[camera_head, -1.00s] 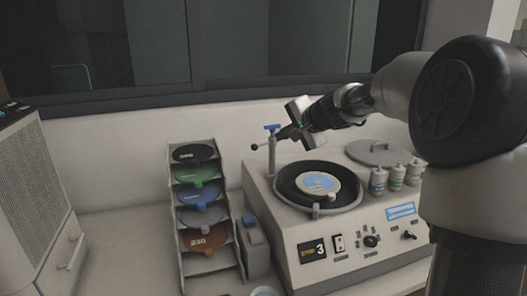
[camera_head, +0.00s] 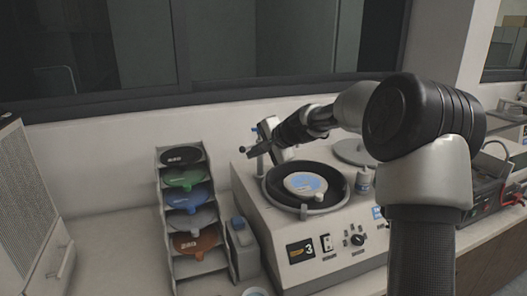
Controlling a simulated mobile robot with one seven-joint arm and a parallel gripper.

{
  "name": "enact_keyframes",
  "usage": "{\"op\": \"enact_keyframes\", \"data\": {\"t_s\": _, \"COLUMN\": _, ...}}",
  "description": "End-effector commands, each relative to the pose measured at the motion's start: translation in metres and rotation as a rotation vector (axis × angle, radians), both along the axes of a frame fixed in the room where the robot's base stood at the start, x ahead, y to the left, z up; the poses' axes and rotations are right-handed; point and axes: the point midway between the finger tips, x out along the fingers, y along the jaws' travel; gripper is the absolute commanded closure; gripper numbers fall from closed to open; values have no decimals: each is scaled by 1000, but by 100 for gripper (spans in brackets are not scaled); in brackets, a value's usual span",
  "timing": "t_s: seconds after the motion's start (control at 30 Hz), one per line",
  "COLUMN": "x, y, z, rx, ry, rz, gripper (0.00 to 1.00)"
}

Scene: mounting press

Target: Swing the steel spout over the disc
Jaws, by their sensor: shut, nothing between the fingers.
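The steel spout (camera_head: 260,162) is an upright post with a blue tap on top, at the back left of the grinding machine. A dark tip at the left of the post may be its side lever or my fingers; I cannot tell which. The disc (camera_head: 304,184) is pale with a blue patch and lies inside the black round bowl (camera_head: 277,199). My gripper (camera_head: 258,150) is shut and empty, reaching in from the right at the post's upper part. It hides part of the spout, and whether it touches the post is unclear.
A rack (camera_head: 165,232) of coloured discs stands left of the machine (camera_head: 265,222), with a small grey box (camera_head: 242,245) between them. A white bottle (camera_head: 363,181) and a round lid (camera_head: 352,151) are on the machine's right. My arm covers the right side.

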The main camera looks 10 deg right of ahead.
Motion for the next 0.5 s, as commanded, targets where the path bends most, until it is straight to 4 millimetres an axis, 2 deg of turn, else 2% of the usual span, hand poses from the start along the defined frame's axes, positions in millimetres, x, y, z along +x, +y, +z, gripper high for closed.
{"op": "enact_keyframes", "data": {"t_s": 0.2, "x": 12, "y": 7, "z": 2, "rx": 0, "ry": 1, "rz": -1, "gripper": 100}}
{"op": "enact_keyframes", "data": {"t_s": 0.5, "x": 12, "y": 7, "z": 2, "rx": 0, "ry": 1, "rz": -1, "gripper": 100}}
